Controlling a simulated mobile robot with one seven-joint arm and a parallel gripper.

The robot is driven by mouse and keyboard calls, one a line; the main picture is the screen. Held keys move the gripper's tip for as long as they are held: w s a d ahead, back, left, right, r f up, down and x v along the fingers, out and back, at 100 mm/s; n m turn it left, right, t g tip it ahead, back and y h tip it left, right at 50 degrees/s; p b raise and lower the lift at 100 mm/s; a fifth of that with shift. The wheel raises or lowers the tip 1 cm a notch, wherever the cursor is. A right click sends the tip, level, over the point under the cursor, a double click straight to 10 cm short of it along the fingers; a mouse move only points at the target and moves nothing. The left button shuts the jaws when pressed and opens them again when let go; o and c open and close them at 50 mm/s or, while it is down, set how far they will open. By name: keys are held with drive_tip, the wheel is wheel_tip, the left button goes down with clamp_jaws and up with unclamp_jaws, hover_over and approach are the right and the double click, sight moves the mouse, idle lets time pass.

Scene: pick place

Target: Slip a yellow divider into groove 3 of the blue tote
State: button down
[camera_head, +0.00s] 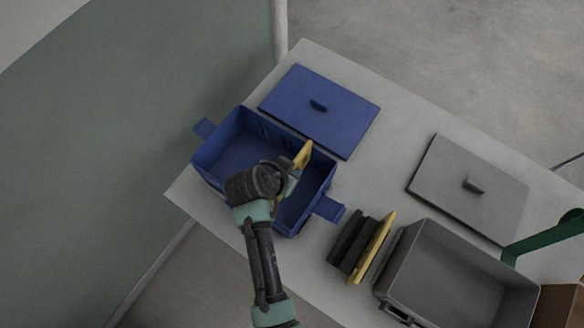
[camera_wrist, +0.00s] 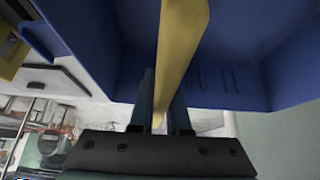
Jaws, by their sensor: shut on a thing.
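The blue tote (camera_head: 232,124) stands open at the left end of the table, with a handle tab at each end. My gripper (camera_head: 291,184) is over the tote's right part, shut on a yellow divider (camera_head: 303,154). The divider also shows in the wrist view (camera_wrist: 181,45), held on edge between the fingers (camera_wrist: 160,108). The blue tote's wall (camera_wrist: 235,85) fills much of that view and shows several short ribs. My wrist hides part of the tote and most of the divider, so I cannot tell whether the divider sits in a groove or which one.
A blue lid (camera_head: 345,108) lies behind the tote. Black dividers (camera_head: 348,240) and another yellow divider (camera_head: 372,250) stand to its right. An open grey tote (camera_head: 402,262) and a grey lid (camera_head: 450,170) are farther right. The table (camera_head: 395,135) is clear between the lids.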

sight(297, 159)
drive_tip(key=shift+f+b, duration=0.45)
drive_tip(key=shift+f, duration=0.2)
drive_tip(key=c, duration=0.8)
unclamp_jaws()
drive_tip(key=shift+c, duration=1.4)
drive_tip(key=shift+r, duration=0.1)
drive_tip(key=shift+r+p, duration=3.75)
drive_tip(key=shift+r, duration=0.2)
